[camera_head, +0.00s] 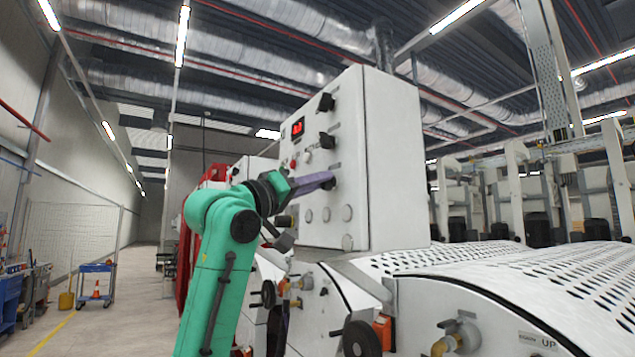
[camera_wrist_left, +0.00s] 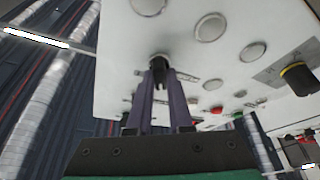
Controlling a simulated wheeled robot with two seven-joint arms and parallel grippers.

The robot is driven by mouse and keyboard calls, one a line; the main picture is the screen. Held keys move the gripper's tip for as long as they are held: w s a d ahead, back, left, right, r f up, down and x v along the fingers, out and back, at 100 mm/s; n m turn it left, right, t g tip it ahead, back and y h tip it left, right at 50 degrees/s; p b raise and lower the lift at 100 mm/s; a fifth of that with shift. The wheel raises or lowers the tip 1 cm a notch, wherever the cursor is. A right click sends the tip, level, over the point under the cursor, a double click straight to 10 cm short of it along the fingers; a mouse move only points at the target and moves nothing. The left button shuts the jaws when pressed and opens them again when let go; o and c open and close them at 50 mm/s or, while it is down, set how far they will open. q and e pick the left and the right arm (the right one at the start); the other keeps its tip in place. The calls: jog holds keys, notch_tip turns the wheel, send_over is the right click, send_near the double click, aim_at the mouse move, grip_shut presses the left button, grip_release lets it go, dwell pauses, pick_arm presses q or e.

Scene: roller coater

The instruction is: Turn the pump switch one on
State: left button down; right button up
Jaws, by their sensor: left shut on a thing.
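The white control cabinet (camera_head: 393,160) carries a column of black rotary switches on its front panel: an upper one (camera_head: 326,102), a middle one (camera_head: 326,140) and a lower one (camera_head: 331,182). I cannot read the labels to tell which is pump switch one. My left gripper (camera_head: 325,180) reaches in from the left, its purple-grey fingers shut on the lower black switch. In the left wrist view, the fingertips (camera_wrist_left: 160,78) close around the same switch (camera_wrist_left: 158,61), partly hiding it. My right gripper is not in view.
A red digital display (camera_head: 297,129) and small buttons sit left of the switches. Round caps (camera_head: 347,213) are below. A perforated white cover (camera_head: 510,265) and a black handwheel (camera_head: 361,340) lie below right. Open floor (camera_head: 120,320) is at left.

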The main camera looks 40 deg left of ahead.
pick_arm(q)
jog(key=shift+m+h, duration=0.3)
jog(key=shift+m, duration=0.1)
jog(key=shift+a+r+m+g+h+p, duration=0.1)
jog(key=shift+m+g+h+p, duration=0.3)
jog(key=shift+m+h+p, duration=1.55)
jog(key=shift+a+f+m+g+h+b, duration=0.15)
jog(key=shift+m+g+h, duration=0.45)
jog(key=shift+m, duration=3)
jog(key=shift+d+r+m+g+h+p, duration=0.15)
jog(key=shift+m+h+p, duration=1.1)
jog(key=shift+m, duration=1.5)
jog(key=shift+a+b, duration=0.1)
jog(key=shift+b, duration=0.25)
